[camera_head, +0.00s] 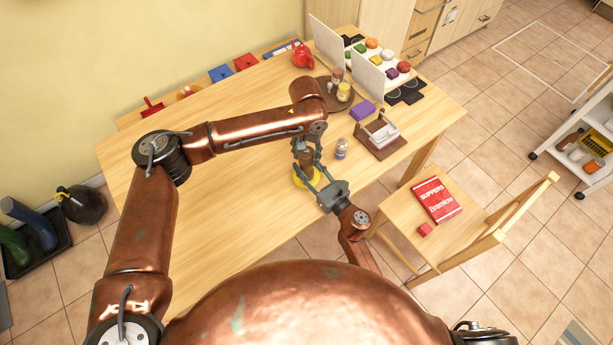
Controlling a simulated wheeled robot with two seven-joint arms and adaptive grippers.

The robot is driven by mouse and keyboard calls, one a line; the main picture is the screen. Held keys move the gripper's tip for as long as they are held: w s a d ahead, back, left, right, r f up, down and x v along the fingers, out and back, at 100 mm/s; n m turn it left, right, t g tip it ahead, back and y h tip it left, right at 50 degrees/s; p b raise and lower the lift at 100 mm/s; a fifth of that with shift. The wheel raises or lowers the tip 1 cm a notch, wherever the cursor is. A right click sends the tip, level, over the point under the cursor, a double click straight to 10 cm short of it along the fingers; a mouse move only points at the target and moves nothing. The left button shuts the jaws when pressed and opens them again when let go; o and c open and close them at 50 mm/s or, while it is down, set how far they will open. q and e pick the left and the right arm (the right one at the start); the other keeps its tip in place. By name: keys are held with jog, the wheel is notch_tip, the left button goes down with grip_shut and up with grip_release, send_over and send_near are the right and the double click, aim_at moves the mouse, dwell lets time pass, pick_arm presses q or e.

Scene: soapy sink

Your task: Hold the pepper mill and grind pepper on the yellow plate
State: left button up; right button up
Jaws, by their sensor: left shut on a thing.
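My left gripper (304,162) points down over the table and is shut on the pepper mill (307,157), a small brown thing mostly covered by the fingers. The yellow plate (298,182) lies on the table just below it; only part of its rim shows, and its top is largely hidden by the grippers. My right gripper (319,182) reaches in from the lower right, beside the plate and close to the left gripper. Whether its fingers are open or shut, or touch the mill, I cannot tell.
A small jar (341,149) stands right of the grippers. The table's left part is clear. A chair (470,222) with a red book (437,200) stands at right.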

dwell(0.5)
pick_arm(q)
jog(key=m, duration=0.5)
jog(key=shift+m, duration=0.4)
jog(key=n, duration=1.1)
jog(key=shift+n, duration=0.3)
